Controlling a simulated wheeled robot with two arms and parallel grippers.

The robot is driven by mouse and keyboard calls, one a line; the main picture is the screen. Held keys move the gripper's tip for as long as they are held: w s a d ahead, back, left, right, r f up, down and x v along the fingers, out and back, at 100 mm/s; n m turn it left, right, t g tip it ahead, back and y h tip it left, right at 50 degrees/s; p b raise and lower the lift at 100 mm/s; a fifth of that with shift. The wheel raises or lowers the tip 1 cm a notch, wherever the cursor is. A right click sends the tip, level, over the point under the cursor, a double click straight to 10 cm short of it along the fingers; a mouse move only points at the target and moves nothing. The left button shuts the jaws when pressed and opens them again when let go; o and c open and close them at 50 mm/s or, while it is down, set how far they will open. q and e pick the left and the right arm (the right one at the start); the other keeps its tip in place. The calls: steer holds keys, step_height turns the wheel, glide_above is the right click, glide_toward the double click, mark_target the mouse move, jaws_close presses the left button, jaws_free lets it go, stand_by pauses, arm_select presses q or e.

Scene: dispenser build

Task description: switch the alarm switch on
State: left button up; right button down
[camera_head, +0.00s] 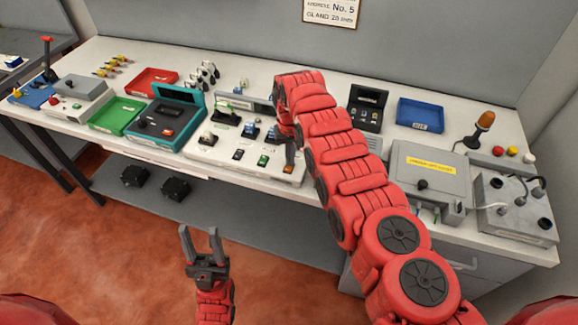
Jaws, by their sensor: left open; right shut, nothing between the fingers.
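A white control panel (223,143) on the bench carries a black rocker switch (238,154), a green rocker switch (263,160) and an orange rocker switch (287,169) along its front. No label legible here marks one as the alarm switch, and I cannot tell their on or off positions. My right gripper (290,160) is shut and empty. My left gripper (203,232) is open and empty, low in front of the bench.
Left of the panel are a teal case (192,96), a green tray (104,122) and a red tray (151,76). Two black blocks lie on the lower shelf.

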steer(key=shift+r+p, duration=2.1)
steer(key=shift+r, duration=0.35)
steer(key=shift+r+p, duration=0.55)
steer(key=shift+r, duration=0.5)
steer(key=shift+f, duration=0.1)
